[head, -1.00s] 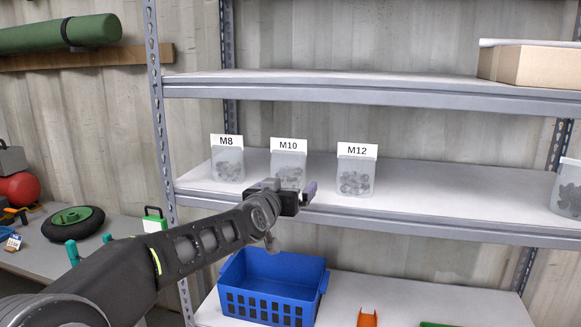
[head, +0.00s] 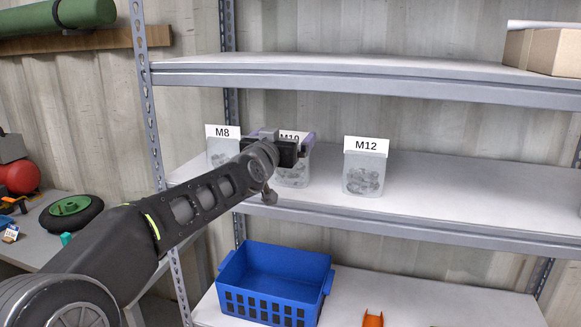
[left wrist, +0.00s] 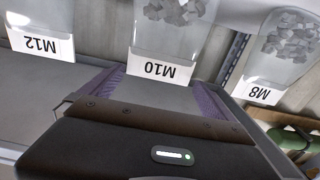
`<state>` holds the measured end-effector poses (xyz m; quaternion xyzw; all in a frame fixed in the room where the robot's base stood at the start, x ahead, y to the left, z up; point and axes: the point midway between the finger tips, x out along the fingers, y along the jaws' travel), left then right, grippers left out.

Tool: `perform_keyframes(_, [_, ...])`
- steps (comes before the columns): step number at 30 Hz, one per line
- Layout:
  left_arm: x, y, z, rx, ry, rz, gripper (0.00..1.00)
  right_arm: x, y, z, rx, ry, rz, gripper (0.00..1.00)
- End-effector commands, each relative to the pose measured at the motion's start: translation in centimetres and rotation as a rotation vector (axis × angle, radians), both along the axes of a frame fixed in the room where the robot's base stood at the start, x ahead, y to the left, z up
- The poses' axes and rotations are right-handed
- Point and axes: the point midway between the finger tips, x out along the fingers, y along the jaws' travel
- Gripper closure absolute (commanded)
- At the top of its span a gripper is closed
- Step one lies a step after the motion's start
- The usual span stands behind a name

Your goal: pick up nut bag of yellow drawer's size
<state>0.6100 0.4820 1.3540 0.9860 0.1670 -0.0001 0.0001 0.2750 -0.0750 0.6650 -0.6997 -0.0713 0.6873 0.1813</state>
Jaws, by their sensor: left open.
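Three clear bags of grey nuts stand in a row on the middle shelf, each with a white label. The M10 bag (head: 293,177) is in the middle, the M8 bag (head: 222,157) is left and the M12 bag (head: 364,176) is right. My left gripper (head: 284,137) is open in front of the M10 bag, hiding part of it and its label. In the left wrist view, the M10 bag (left wrist: 172,35) is upside down, lined up between the purple fingers (left wrist: 160,92); I cannot tell whether they touch it. No yellow drawer is in view.
The upper shelf (head: 360,79) is above my arm and carries a cardboard box (head: 545,52). The lower shelf holds a blue basket (head: 270,285) and an orange part (head: 372,319). The middle shelf (head: 470,195) is clear right of the M12 bag.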

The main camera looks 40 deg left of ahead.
Motion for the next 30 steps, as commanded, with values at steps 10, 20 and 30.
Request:
perform_keyframes(10, [1.0,0.3,0.0,0.0,0.0,0.0,0.0,0.0,0.0,0.1,-0.001,0.001,0.0,0.16])
perform_keyframes(20, [4.0,1.1,0.3,0.0,0.002,0.0,0.0,-0.1,-0.1,1.3,-0.003,0.004,-0.001,0.16])
perform_keyframes(30, [6.0,1.8,0.2,0.0,0.0,0.0,0.0,-0.2,-0.1,1.4,-0.004,0.007,-0.002,0.16])
